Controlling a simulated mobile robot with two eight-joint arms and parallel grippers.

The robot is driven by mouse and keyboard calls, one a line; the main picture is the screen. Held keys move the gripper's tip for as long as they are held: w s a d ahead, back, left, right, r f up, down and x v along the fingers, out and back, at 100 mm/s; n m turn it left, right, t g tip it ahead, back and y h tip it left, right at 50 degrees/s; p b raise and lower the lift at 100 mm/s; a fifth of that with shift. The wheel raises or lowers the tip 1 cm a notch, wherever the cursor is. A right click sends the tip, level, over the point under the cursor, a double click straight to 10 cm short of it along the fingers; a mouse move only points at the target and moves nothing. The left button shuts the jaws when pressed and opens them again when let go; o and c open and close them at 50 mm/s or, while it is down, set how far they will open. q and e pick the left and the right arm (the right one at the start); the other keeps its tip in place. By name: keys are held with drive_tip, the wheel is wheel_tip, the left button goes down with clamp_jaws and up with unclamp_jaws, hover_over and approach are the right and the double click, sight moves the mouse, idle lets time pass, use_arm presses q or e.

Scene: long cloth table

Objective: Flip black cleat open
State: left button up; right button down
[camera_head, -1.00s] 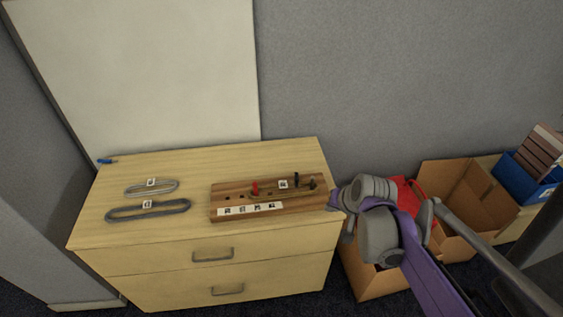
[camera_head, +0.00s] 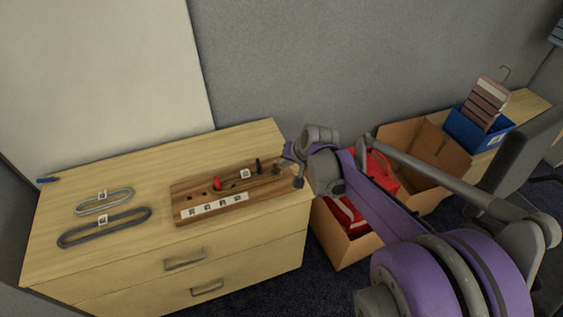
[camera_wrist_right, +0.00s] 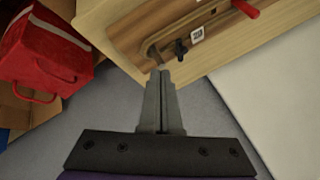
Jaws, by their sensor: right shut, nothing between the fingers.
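A wooden board (camera_head: 200,217) lies on the chest top, with a red cleat (camera_head: 217,184) and a small upright black cleat (camera_head: 259,167) on it. In the right wrist view the black cleat (camera_wrist_right: 181,48) is near the board's edge, beside a small printed marker, and the red cleat (camera_wrist_right: 246,8) is farther off. My right gripper (camera_wrist_right: 160,72) is shut and empty. Its tips appear just below and left of the black cleat in that view, with a visible gap. In the head view the right gripper (camera_head: 288,157) is by the board's right end, its fingers hard to make out. My left gripper is not in view.
Two oval bands, one light grey (camera_head: 104,201) and one dark grey (camera_head: 104,228), lie at the left of the chest top (camera_head: 60,262). Cardboard boxes (camera_head: 425,145), one with a red bag (camera_head: 378,172), stand right of the chest. A wall is close behind.

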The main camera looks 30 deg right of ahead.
sight(259, 166)
drive_tip(key=x, duration=0.7)
drive_tip(key=shift+w+f, duration=0.15)
drive_tip(key=shift+w+a+f, duration=0.25)
drive_tip(key=shift+w+a, duration=0.4)
drive_tip(key=shift+w, duration=0.1)
drive_tip(key=shift+w+a+f, duration=0.25)
drive_tip(key=shift+w+a, duration=0.35)
drive_tip(key=shift+w, duration=0.2)
drive_tip(key=shift+a, duration=0.15)
